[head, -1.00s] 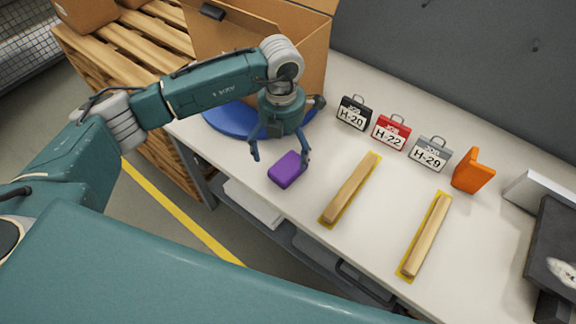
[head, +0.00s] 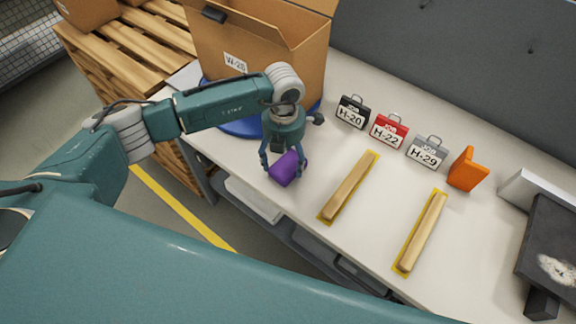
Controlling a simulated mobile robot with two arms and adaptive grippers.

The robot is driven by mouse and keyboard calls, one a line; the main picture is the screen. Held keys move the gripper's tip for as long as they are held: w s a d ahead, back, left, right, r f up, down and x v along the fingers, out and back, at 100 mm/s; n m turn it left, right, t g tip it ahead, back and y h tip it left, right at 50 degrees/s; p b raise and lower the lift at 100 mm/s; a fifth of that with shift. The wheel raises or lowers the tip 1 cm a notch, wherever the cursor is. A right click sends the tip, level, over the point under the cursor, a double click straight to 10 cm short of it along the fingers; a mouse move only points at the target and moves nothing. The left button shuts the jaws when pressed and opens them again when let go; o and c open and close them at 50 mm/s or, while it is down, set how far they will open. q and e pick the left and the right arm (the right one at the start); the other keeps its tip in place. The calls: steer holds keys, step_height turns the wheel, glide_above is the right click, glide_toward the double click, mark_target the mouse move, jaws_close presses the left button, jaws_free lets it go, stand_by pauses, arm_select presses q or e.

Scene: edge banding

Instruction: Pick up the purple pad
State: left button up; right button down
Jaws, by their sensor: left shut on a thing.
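The purple pad (head: 288,170) is at the near left part of the white table, to the left of the wooden strips. My left gripper (head: 284,172) reaches down over it from above, with its fingers on either side. It is shut on the pad. The pad looks slightly tilted; I cannot tell whether it still touches the table. My right gripper is not in view.
Two wooden strips (head: 349,187) (head: 422,233) lie on yellow marks to the right. A cardboard box (head: 262,60) sits on a blue disc (head: 240,126).

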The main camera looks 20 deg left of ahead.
mark_target(284, 161)
arm_select(q)
steer(key=shift+r, duration=0.1)
steer(key=shift+r+b, duration=0.3)
steer(key=shift+r, duration=0.35)
step_height(284, 161, up, 19)
steer(key=b, duration=0.4)
steer(key=shift+f+b, duration=0.2)
steer(key=shift+b, duration=0.2)
